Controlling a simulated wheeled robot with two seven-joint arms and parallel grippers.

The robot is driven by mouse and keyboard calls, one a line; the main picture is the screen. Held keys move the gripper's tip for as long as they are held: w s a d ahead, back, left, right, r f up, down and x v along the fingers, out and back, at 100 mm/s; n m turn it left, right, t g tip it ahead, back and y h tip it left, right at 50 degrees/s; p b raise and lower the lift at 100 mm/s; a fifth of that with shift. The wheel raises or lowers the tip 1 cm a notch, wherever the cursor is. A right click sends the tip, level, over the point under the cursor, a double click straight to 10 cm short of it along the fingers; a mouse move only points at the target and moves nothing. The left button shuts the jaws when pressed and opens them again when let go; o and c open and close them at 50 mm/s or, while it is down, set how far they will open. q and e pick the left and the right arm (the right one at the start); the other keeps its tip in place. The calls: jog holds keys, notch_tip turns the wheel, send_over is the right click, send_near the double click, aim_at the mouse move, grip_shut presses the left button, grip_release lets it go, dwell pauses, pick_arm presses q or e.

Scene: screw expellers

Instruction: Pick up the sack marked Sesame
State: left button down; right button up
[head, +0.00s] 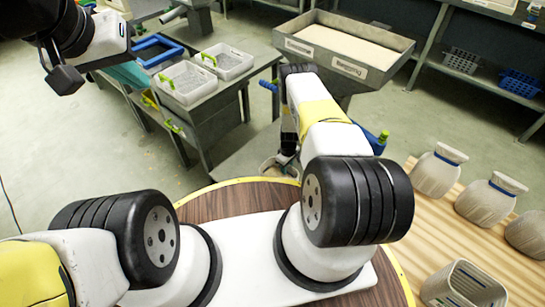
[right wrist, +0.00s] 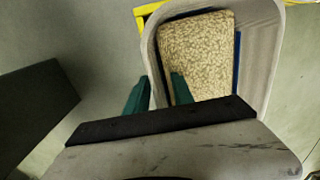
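Several pale sacks with blue bands stand on the wooden table at the right of the head view: one at the back (head: 437,170), one in the middle (head: 487,199) and one cut off by the right edge (head: 528,234). I cannot read a mark on any of them. My right gripper (right wrist: 160,92) has its teal fingers on both sides of the wall of a pale tub (right wrist: 262,50), shut on it. Tan seed-like material (right wrist: 200,55) lies in the tub. My left gripper (head: 65,78) is raised at the upper left; its finger opening is unclear.
The wooden table (head: 440,215) also bears an open pale container (head: 465,287). Ahead stands a grey hopper (head: 345,45) with labels. Two white trays (head: 188,82) (head: 226,62) sit on a bench at the left. Blue and grey baskets (head: 521,83) lie on a shelf.

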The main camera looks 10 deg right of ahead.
grip_shut()
jog(key=shift+w, duration=0.1)
dwell(1.1)
